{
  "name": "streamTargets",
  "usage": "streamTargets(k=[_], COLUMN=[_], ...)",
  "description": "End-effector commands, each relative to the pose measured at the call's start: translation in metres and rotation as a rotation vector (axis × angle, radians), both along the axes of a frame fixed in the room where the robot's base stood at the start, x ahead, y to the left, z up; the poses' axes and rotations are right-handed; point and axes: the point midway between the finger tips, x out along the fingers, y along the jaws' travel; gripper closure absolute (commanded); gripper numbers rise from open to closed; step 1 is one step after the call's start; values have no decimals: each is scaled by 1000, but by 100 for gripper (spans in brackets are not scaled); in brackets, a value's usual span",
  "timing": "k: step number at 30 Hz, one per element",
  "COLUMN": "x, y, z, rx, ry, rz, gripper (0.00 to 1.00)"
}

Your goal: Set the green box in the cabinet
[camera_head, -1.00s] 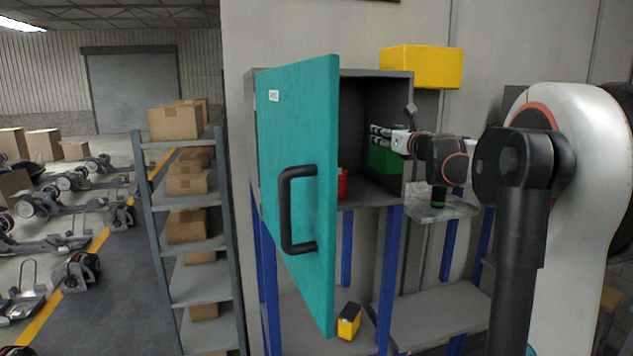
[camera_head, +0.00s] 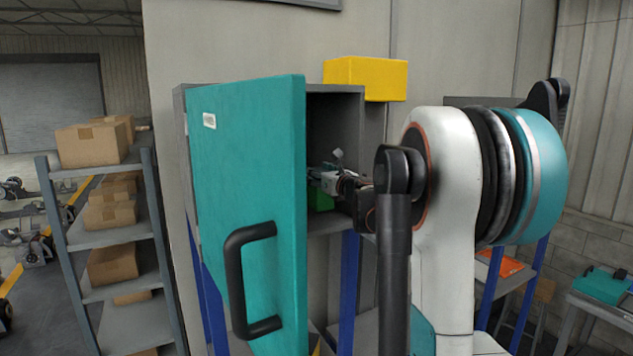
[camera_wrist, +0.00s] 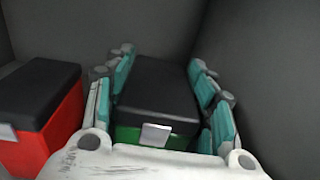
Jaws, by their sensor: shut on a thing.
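The green box with a black lid and a pale latch (camera_wrist: 155,108) is between the fingers of my gripper (camera_wrist: 160,62) in the wrist view. The teal finger pads lie along both its sides. In the head view my gripper (camera_head: 324,180) is inside the grey cabinet (camera_head: 375,118), and a bit of the green box (camera_head: 321,201) shows below it. The open teal cabinet door (camera_head: 245,160) hides much of the interior. I cannot tell whether the box's underside touches the cabinet floor.
A red box with a black lid (camera_wrist: 42,118) stands left of the green box inside the cabinet. A yellow box (camera_head: 365,77) is at the cabinet's top right. The door's black handle (camera_head: 240,285) sticks out in front. A rack with cardboard boxes (camera_head: 92,145) stands at left.

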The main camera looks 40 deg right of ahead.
Motion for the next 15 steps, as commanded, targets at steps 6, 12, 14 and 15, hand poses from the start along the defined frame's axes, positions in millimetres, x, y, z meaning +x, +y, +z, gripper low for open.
streamTargets(k=[6,12,14,15], x=[0,0,0,0], y=[0,0,0,0], z=[-24,-26,-26,-26], rx=[1,0,0,0], ry=[0,0,0,0], rz=[0,0,0,0], gripper=[87,87,87,87])
